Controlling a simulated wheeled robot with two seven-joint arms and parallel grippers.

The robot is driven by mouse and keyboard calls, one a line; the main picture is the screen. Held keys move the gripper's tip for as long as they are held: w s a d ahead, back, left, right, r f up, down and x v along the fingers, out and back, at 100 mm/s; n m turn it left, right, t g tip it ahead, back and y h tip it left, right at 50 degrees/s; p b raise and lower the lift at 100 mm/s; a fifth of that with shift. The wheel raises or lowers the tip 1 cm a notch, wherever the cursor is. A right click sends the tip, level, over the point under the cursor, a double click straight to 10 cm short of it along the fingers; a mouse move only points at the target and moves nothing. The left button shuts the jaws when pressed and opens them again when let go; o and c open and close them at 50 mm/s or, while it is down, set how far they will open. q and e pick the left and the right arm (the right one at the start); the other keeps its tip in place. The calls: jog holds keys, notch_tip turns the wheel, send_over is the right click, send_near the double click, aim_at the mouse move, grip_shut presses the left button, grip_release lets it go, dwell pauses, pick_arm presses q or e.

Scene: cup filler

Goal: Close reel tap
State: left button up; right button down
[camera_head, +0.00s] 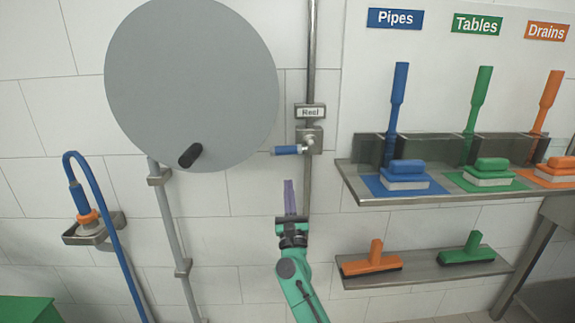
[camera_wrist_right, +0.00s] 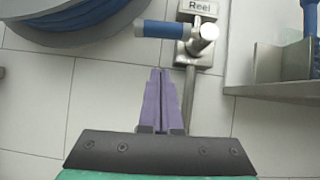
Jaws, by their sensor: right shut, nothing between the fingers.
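The reel tap (camera_head: 309,139) is a metal valve on a vertical pipe, under a small plate that reads "Reel" (camera_head: 310,111). Its blue lever handle (camera_head: 287,150) points left, roughly level. In the right wrist view the tap (camera_wrist_right: 203,37) is at the top, with the blue handle (camera_wrist_right: 160,29) reaching left. My right gripper (camera_head: 289,183), with purple fingers, is below the handle and apart from it. It is shut and empty; its fingers (camera_wrist_right: 159,72) point up toward the handle in the right wrist view. My left gripper is not in view.
A large grey hose reel disc (camera_head: 190,80) with a black knob hangs on the left. A metal shelf (camera_head: 452,190) with several brushes is on the right, above a lower shelf (camera_head: 427,272) with squeegees. A blue hose nozzle (camera_head: 80,198) sits in a holder at far left.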

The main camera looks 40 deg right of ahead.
aim_at(285, 151)
notch_tip(285, 151, up, 5)
jog(key=w+d+p, duration=0.1)
jog(key=w+p, duration=0.1)
jog(key=shift+w+d+r+p, duration=0.2)
jog(key=shift+w+d+p, duration=0.05)
jog(key=shift+p, duration=0.15)
jog(key=shift+w+r+m+g+h, duration=0.2)
jog(key=shift+r+m+g+h, duration=0.25)
jog(key=shift+r+m, duration=0.4)
